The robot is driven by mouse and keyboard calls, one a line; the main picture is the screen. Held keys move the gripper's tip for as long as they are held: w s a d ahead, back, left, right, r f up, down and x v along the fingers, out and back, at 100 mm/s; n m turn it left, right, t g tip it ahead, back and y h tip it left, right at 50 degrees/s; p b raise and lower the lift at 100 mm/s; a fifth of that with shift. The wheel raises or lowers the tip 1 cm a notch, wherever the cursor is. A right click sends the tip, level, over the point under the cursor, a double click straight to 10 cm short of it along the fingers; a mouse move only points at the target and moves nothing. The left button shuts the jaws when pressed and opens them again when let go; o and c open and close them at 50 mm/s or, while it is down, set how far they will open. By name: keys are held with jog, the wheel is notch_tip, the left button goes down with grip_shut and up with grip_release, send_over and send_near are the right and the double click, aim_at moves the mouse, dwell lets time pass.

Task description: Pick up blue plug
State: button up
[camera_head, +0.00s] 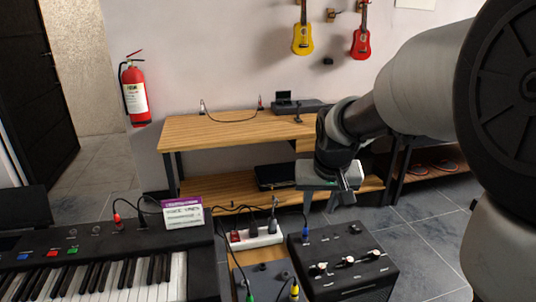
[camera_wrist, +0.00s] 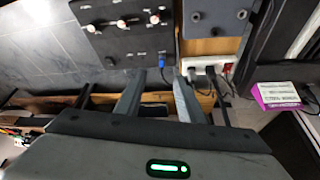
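The blue plug (camera_head: 305,232) sits at the back edge of the black amplifier box (camera_head: 340,288), upper left corner in the head view. In the wrist view the blue plug (camera_wrist: 162,60) shows small at the edge of the black box (camera_wrist: 120,52), with a dark cable coming from it. My gripper (camera_head: 345,200) is above and behind the box in the head view, to the right of the plug. In the wrist view my gripper (camera_wrist: 158,78) is open, its two fingers apart and empty. The plug appears beyond the fingertips, between them; its exact distance is unclear.
A white power strip (camera_head: 256,237) with black plugs and a red switch stands left of the box. A grey pedal (camera_head: 265,282) with green and yellow plugs lies in front. A keyboard (camera_head: 110,262) and a purple-white card (camera_head: 183,213) are left. A wooden shelf desk (camera_head: 225,130) stands behind.

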jog(key=w, duration=0.2)
jog(key=b, duration=0.2)
send_over(306, 230)
jog(key=s, duration=0.2)
jog(key=f, duration=1.2)
jog(key=shift+s+d, duration=0.2)
jog(key=shift+d, duration=0.1)
jog(key=shift+a+b+x, duration=0.2)
jog(key=shift+b+x, duration=0.15)
jog(key=shift+x, duration=1)
jog(key=shift+a+b+x, duration=0.2)
jog(key=shift+b+x, duration=0.15)
jog(key=shift+x, duration=0.95)
jog(key=shift+w, duration=0.1)
grip_shut()
